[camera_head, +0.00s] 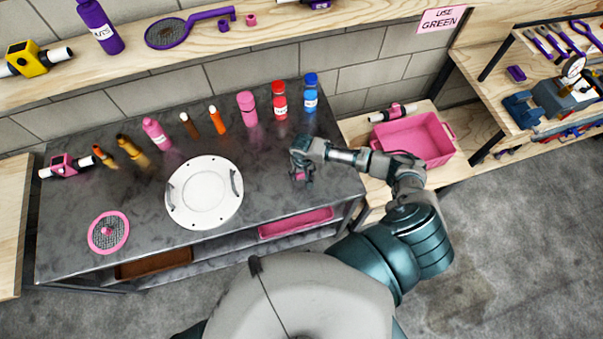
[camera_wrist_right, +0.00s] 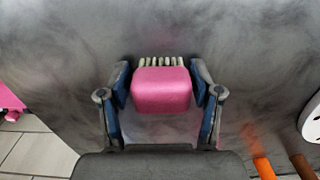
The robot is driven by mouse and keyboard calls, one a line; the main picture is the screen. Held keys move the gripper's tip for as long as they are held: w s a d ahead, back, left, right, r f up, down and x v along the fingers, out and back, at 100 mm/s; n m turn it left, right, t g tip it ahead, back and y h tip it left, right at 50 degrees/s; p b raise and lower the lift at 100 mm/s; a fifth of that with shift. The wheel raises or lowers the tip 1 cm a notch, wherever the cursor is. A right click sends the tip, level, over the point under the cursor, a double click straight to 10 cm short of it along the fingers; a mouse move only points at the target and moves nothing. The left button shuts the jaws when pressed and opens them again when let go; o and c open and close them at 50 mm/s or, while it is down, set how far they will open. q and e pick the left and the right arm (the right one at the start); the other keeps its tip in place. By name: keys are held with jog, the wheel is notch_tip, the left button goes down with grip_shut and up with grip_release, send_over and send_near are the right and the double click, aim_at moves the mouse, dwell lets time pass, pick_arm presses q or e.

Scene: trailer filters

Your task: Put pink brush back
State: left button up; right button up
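The pink brush (camera_wrist_right: 161,91) is a pink block with pale bristles along its upper edge in the right wrist view. My right gripper (camera_wrist_right: 161,85) has its two fingers on either side of the block, and they appear shut on it. In the head view, my right gripper (camera_head: 302,177) points down over the right part of the dark workbench (camera_head: 265,185), with a bit of pink between its fingers. Whether the brush touches the bench surface is unclear. My left gripper is not in view.
Several bottles, including a pink one (camera_head: 247,108) and a blue one (camera_head: 310,95), line the bench's back. A white round lid (camera_head: 205,192) lies left of the gripper. A pink tote (camera_head: 447,126) stands right. A pink tray (camera_head: 295,222) is on the lower shelf.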

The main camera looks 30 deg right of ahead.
jog(key=shift+d, duration=0.4)
jog(key=r, duration=1.1)
jog(key=shift+a+r, duration=0.25)
jog(key=shift+d+r, duration=0.15)
jog(key=shift+r, duration=0.15)
